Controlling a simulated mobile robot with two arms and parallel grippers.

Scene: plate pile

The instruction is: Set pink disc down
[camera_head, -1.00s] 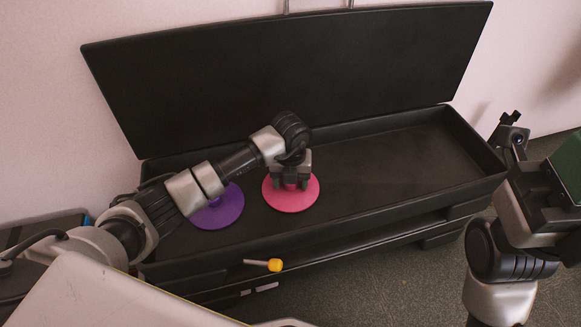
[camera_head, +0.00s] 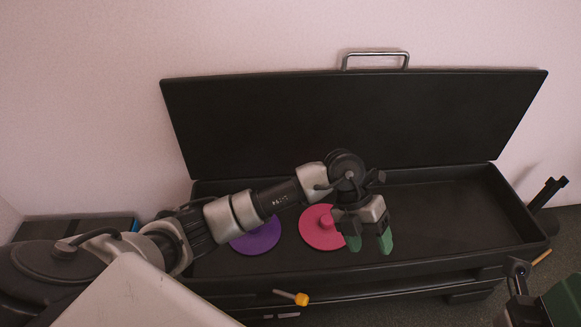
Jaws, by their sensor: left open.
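The pink disc (camera_head: 310,233) lies flat on the floor of the black box, with a small knob on top. My left gripper (camera_head: 370,246) is open and empty, just to the right of the pink disc, with its green fingertips apart. It overlaps the disc's right edge in the picture; I see nothing between its fingers. A purple disc (camera_head: 256,240) lies left of the pink one, partly hidden by my left arm. Part of my right arm and a green piece (camera_head: 566,300) show at the lower right edge; its finger opening is not clear.
The long black box (camera_head: 470,215) has its lid (camera_head: 350,125) raised against the wall, with a metal handle on top. The right part of the box floor is clear. A yellow-tipped lever (camera_head: 300,298) sticks out at the front.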

